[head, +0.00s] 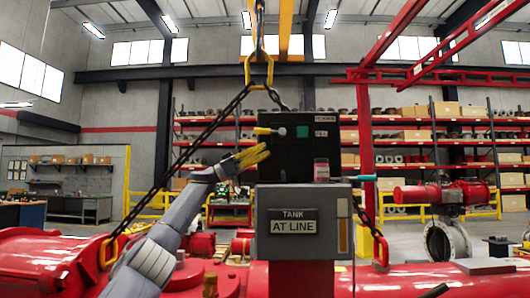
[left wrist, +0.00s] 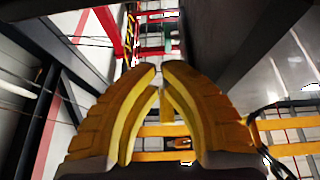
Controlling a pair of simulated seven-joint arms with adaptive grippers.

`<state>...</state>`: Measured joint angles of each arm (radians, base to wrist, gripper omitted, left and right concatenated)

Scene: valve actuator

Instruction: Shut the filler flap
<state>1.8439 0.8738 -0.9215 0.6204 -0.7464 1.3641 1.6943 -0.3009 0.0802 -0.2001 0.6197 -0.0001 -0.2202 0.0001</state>
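A grey tank box (head: 303,246) with a "TANK AT LINE" plate (head: 294,221) stands in the middle of the head view. A dark upright panel (head: 299,161) rises behind its top, bearing a green square (head: 302,131) and a small label (head: 321,134). I cannot tell for sure if this panel is the filler flap. A short yellow-and-grey handle-like part (head: 268,131) shows at its upper left. My left gripper (head: 263,153) is just left of the panel, below that part; contact is unclear. Its fingertips are nearly together with nothing visible between them in the left wrist view (left wrist: 160,68).
A teal handle (head: 362,178) sticks out at the right. A chain (head: 196,148) slopes down left from a yellow hook (head: 259,70), near my left arm. Red pipework (head: 480,278) lies around the box.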

